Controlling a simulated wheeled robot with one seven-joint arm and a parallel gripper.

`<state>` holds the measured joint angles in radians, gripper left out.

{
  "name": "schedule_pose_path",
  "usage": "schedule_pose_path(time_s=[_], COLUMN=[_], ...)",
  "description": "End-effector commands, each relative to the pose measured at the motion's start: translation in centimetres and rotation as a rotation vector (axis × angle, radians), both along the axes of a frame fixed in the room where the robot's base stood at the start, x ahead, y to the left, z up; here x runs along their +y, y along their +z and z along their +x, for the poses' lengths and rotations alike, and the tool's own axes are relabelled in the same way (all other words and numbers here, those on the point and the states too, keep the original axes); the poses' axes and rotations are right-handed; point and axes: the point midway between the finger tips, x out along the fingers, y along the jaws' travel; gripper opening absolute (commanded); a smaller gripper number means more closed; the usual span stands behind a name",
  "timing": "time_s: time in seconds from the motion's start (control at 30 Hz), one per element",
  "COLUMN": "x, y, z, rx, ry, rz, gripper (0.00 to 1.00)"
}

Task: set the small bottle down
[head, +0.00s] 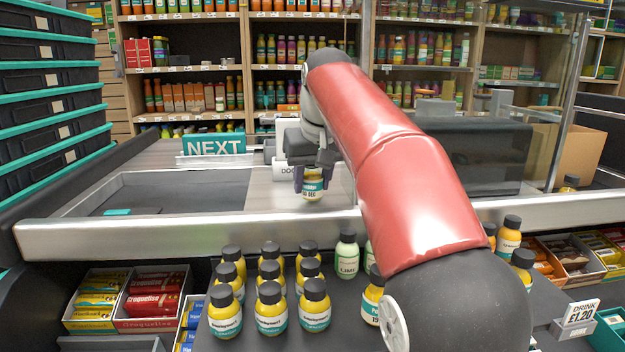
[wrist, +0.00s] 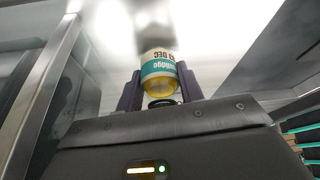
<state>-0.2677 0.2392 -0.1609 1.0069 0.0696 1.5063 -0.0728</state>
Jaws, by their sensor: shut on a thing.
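The small bottle (head: 313,187) is yellow with a white and teal label. My gripper (head: 313,172) is shut on it and holds it over the counter, behind the metal front rail. In the wrist view the bottle (wrist: 158,72) sits between the two dark fingers of my gripper (wrist: 158,90), its label upside down in the picture. The jaws hide the bottle's top in the head view. Whether its base touches the surface below, I cannot tell.
Several yellow bottles (head: 270,308) and a pale green one (head: 347,255) stand on the shelf in front of the metal rail (head: 150,235). A teal NEXT sign (head: 213,145) stands at the back left. The dark belt (head: 185,190) left of my gripper is mostly clear.

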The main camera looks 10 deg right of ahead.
Motion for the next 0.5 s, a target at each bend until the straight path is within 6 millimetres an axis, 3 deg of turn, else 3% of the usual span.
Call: schedule_pose_path(time_s=[0.43, 0.47, 0.5], x=[-0.04, -0.04, -0.04], y=[-0.71, -0.67, -0.62], z=[-0.03, -0.03, -0.03], rx=[-0.002, -0.002, -0.002], ry=[-0.001, -0.001, -0.001], rz=[0.001, 0.001, 0.001], gripper=[0.13, 0.40, 0.45])
